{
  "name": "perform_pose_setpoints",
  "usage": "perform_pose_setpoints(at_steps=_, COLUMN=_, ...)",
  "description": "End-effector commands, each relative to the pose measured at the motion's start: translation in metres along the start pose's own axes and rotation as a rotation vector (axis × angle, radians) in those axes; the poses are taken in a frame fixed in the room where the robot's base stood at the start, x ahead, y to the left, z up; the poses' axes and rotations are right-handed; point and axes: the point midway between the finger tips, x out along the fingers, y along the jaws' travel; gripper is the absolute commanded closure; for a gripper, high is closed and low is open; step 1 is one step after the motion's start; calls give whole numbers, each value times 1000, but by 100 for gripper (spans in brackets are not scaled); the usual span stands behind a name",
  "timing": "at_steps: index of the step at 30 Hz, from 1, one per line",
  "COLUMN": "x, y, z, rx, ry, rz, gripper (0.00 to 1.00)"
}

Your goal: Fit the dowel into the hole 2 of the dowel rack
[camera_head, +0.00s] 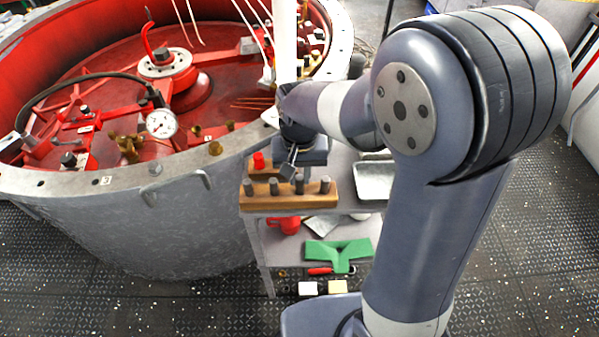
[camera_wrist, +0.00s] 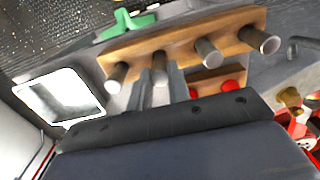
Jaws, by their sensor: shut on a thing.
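The wooden dowel rack (camera_head: 290,202) stands near the front edge of the small table, with several grey dowels in a row along it. The rack also shows in the wrist view (camera_wrist: 186,38). My gripper (camera_head: 291,168) is above and behind the rack, pointing down. In the wrist view its two fingers (camera_wrist: 160,88) are closed around a grey dowel (camera_wrist: 160,66), second from the left there. This dowel is upright and in line with the row; how deep it sits in the rack cannot be told. The hole numbers are not readable.
A second wooden block (camera_head: 262,171) with a red peg (camera_head: 259,160) stands behind the rack. A metal tray (camera_head: 375,181) lies to the right. A green part (camera_head: 340,252) is on the lower shelf. The large red-lined vessel (camera_head: 150,212) is close on the left.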

Motion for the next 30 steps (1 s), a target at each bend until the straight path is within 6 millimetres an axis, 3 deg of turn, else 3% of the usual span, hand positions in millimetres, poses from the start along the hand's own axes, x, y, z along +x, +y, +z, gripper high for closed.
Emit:
perform_pose_setpoints(at_steps=8, x=6, y=0, z=0, rx=0, ry=0, rz=0, gripper=100)
perform_pose_setpoints(at_steps=9, x=6, y=0, z=0, rx=0, ry=0, rz=0, gripper=81)
perform_pose_setpoints(at_steps=18, x=6, y=0, z=0, rx=0, ry=0, rz=0, gripper=57)
perform_pose_setpoints(at_steps=26, x=4, y=0, z=0, rx=0, ry=1, rz=0, gripper=57)
perform_pose_setpoints(at_steps=30, x=-10, y=0, z=-1, rx=0, ry=4, rz=-2, gripper=57)
